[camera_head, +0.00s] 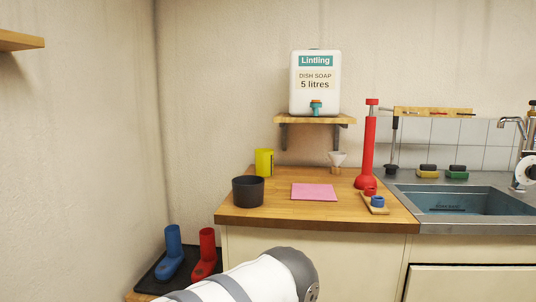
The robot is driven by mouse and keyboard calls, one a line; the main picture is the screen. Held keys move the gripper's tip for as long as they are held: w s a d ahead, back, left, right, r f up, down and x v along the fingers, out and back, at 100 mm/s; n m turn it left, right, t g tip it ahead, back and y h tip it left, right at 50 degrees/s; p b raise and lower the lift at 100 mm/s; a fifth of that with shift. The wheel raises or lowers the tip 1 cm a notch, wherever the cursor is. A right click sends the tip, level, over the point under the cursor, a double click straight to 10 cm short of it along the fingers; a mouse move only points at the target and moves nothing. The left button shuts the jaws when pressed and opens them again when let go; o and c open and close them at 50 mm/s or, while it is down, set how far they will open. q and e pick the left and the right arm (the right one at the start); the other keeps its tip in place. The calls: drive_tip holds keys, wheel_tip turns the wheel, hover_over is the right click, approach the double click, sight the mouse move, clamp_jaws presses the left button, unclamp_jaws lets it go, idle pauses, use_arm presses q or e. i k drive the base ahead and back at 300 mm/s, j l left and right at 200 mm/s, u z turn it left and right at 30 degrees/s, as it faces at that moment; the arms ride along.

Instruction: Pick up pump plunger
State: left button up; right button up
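The pump plunger (369,150) looks like a tall red cylinder with a wider red foot and a small red knob on top. It stands upright on the right part of the wooden counter (300,216), close to the sink. A white and grey link of one of my arms shows at the bottom middle, in front of the counter and well apart from the plunger. Neither of my grippers is in view.
Near the plunger are a wooden block with a blue ring (377,203), a pink cloth (314,192) and a dark rod-like tool (393,145). A black pot (248,191) and yellow cup (264,162) stand left. A soap-jug shelf (315,119) overhangs the back. The sink (465,200) is right.

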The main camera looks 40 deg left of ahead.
sight(366, 179)
drive_tip(key=u, duration=0.7)
drive_tip(key=i, duration=0.1)
